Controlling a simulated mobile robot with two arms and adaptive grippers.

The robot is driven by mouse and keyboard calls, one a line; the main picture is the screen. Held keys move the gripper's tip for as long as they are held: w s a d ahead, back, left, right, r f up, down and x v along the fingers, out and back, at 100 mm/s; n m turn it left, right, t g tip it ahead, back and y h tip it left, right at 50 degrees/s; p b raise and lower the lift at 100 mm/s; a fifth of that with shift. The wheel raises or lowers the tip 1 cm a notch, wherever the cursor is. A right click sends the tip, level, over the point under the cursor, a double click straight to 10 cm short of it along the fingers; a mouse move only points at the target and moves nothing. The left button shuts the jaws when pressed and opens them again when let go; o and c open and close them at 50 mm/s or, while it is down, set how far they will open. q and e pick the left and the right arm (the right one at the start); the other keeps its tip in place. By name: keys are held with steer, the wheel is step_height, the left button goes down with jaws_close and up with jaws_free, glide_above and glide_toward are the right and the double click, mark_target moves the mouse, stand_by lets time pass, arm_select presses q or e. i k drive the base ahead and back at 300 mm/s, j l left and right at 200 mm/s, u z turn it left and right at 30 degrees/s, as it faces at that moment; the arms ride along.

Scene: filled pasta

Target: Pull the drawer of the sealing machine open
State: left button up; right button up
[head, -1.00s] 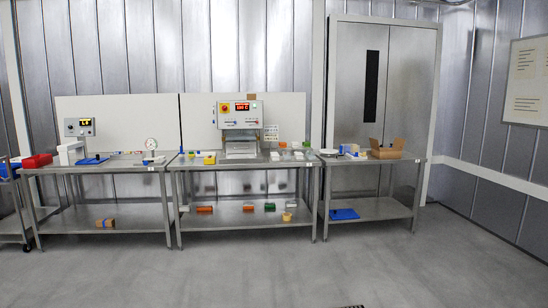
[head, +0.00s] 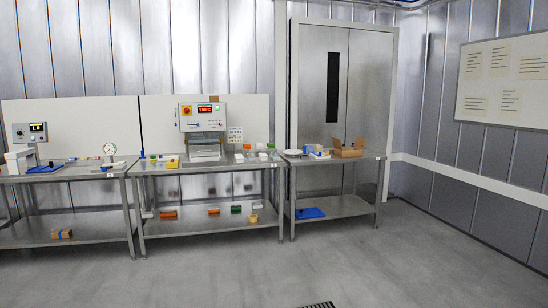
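The sealing machine (head: 203,122) stands at the back of the middle steel table in the head view. It has a light panel with a lit red display and a yellow-and-red switch. Its drawer (head: 205,154) is the silver part low at the front, just above the tabletop. At this distance I cannot tell how far the drawer stands out. The machine is several steps away across open floor.
The middle table (head: 206,169) carries small coloured items beside the machine. A left table (head: 66,174) and a right table (head: 333,158) with an open cardboard box (head: 347,147) flank it. The floor in front is clear.

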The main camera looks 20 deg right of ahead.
mark_target(215, 150)
steer(key=i+z, duration=0.2)
steer(key=z, duration=0.15)
steer(key=i, duration=5.9)
